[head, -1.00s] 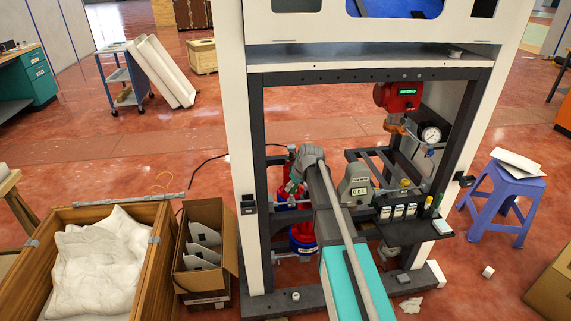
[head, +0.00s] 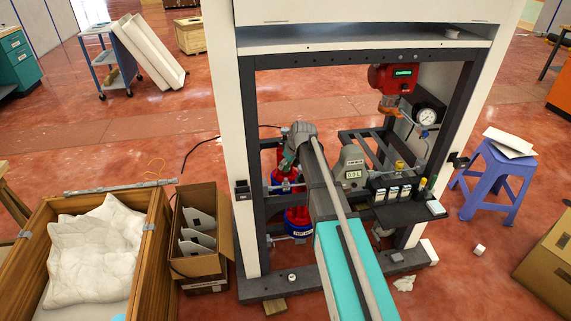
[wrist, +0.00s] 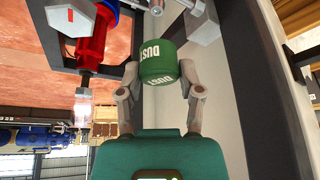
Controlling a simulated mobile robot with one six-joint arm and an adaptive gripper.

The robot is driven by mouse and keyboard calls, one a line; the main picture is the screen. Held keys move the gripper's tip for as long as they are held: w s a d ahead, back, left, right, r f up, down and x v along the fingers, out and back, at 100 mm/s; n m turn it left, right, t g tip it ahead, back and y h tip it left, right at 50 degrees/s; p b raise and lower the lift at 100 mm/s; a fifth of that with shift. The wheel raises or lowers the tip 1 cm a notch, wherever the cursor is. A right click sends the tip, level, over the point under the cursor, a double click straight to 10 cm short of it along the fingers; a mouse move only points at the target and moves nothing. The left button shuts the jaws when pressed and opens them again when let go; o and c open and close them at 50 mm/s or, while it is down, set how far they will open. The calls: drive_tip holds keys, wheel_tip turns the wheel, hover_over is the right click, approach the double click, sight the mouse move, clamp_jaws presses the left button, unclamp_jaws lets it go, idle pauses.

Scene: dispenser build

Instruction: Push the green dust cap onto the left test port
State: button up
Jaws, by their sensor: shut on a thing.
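The green dust cap (wrist: 158,64), with white lettering on its side, sits between the two grey fingers of my gripper (wrist: 160,80) in the wrist view. My gripper is shut on it. A grey metal fitting (wrist: 193,24) shows just beyond the cap, at its upper right, but I cannot tell whether it is the left test port or whether the cap touches it. The cap and the left test port cannot be made out there.
Red-and-blue cylinders (head: 298,218) stand behind my arm, close to the frame's left post (head: 242,190). A cardboard box (head: 203,240) stands outside, left.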

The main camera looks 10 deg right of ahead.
sight(286, 179)
drive_tip(key=shift+f+b, duration=1.75)
drive_tip(key=shift+f, duration=0.15)
drive_tip(key=shift+f+b, duration=1.5)
idle(0.5)
drive_tip(key=o, duration=1.2)
drive_tip(key=shift+c, duration=0.2)
drive_tip(key=shift+o, duration=0.8)
drive_tip(key=shift+r, duration=0.1)
drive_tip(key=shift+r+p, duration=2.95)
drive_tip(key=shift+p, duration=0.1)
